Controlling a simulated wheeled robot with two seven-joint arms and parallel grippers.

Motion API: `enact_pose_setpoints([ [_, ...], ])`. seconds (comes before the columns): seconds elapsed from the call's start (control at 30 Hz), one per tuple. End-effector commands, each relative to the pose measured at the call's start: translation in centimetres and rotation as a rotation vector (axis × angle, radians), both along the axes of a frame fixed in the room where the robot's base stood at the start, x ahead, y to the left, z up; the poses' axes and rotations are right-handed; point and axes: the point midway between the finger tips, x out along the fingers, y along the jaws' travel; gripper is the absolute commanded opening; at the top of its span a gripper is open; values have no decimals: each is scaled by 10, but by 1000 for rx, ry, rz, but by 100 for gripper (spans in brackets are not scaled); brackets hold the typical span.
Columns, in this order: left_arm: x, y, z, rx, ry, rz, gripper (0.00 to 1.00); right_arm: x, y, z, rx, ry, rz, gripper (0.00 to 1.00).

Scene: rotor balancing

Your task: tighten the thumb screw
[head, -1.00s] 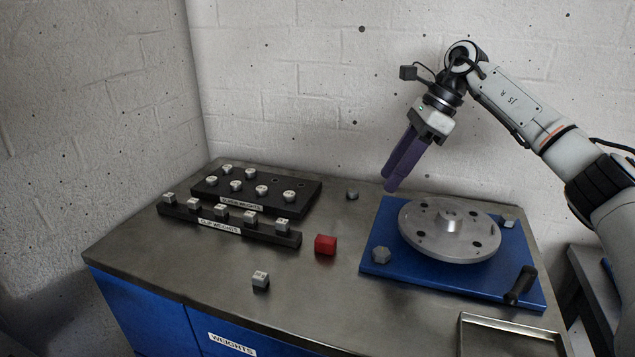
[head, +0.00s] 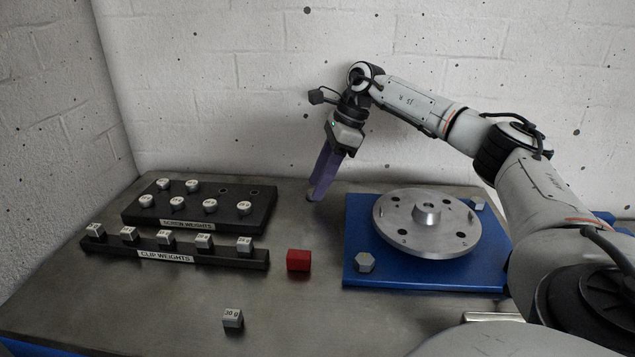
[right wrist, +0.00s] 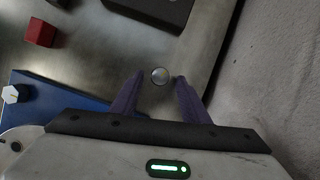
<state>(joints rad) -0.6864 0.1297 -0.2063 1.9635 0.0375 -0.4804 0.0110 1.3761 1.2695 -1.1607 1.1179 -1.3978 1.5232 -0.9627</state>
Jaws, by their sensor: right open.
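My right gripper (head: 318,188) is open, its purple fingers pointing down at the back of the table. On the blue base (head: 375,212), a hexagonal grey knob (head: 365,263) sits at the front left corner and another (head: 478,203) at the back right. I cannot tell which piece is the thumb screw. My left gripper is not in view.
A silver rotor disc (head: 385,222) sits on the blue base. A red block (head: 298,260) and a grey 30 g weight (head: 233,317) stand on the table. Black racks of screw weights (head: 262,208) and clip weights (head: 259,257) are at left.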

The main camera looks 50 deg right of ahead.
Motion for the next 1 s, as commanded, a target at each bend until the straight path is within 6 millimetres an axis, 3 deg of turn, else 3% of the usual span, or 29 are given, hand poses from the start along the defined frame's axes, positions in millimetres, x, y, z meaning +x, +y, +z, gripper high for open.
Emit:
enact_pose_setpoints([
  [0.4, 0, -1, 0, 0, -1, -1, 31, 3, 3, -10, 0, 0, 0, 42],
  [0.67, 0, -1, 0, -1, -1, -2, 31, 3, 3, -9, 0, 0, 0, 0],
  [1.0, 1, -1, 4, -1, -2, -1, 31, 2, 3, -9, 0, 1, -54, 1],
])
